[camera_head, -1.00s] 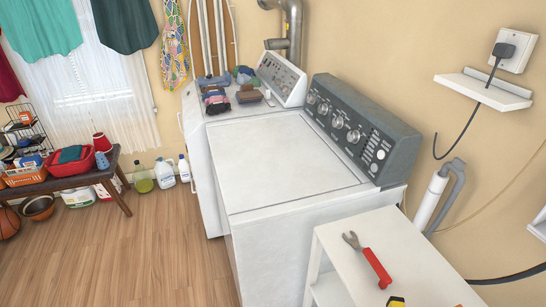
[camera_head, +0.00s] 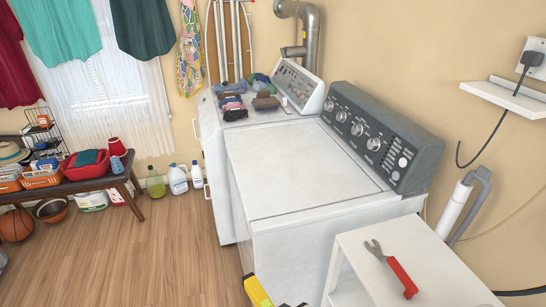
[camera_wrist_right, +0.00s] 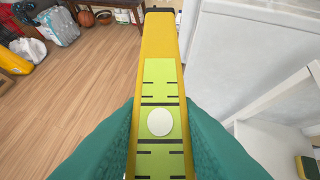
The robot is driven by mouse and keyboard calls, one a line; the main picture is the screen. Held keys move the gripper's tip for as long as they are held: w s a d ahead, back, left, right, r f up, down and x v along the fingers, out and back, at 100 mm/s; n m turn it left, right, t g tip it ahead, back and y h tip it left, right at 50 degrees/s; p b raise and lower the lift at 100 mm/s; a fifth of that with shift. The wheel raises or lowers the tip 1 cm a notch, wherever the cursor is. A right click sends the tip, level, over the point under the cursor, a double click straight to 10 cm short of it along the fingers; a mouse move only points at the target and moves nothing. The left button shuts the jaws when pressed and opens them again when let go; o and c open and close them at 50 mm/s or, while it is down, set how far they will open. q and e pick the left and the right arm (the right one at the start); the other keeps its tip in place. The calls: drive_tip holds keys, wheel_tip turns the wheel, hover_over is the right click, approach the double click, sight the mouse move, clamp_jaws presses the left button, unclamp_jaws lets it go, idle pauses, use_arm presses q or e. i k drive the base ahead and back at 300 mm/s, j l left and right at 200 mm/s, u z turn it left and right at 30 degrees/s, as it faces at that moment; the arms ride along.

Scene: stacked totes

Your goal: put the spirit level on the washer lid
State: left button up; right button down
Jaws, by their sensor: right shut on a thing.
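The spirit level (camera_head: 257,291) is a yellow bar, partly showing at the bottom edge of the head view. In the right wrist view the spirit level (camera_wrist_right: 162,75) runs lengthwise, with a green scale and a white oval on its face. The teal fingers of my right gripper (camera_wrist_right: 160,140) are shut on its sides. The level is in front of the white washer, apart from the lid. The washer lid (camera_head: 300,165) is flat, shut and bare, before a grey knob panel. My left gripper is not in view.
A white cart (camera_head: 425,255) with red-handled pliers (camera_head: 395,270) stands right of the washer. Behind the washer, another white machine carries folded cloths (camera_head: 235,105). A bench (camera_head: 85,185) with baskets stands far left. The wooden floor between is clear.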

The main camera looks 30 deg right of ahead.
sight(264, 162)
drive_tip(key=i+u, duration=0.4)
drive_tip(key=i, duration=1.4)
drive_tip(key=i+j+z, duration=0.1)
drive_tip(key=i+z, duration=0.2)
drive_tip(key=i, duration=0.15)
drive_tip(key=i+j+z, duration=0.2)
drive_tip(key=i+z, duration=0.15)
drive_tip(key=i+j+z, duration=0.3)
drive_tip(key=i, duration=0.2)
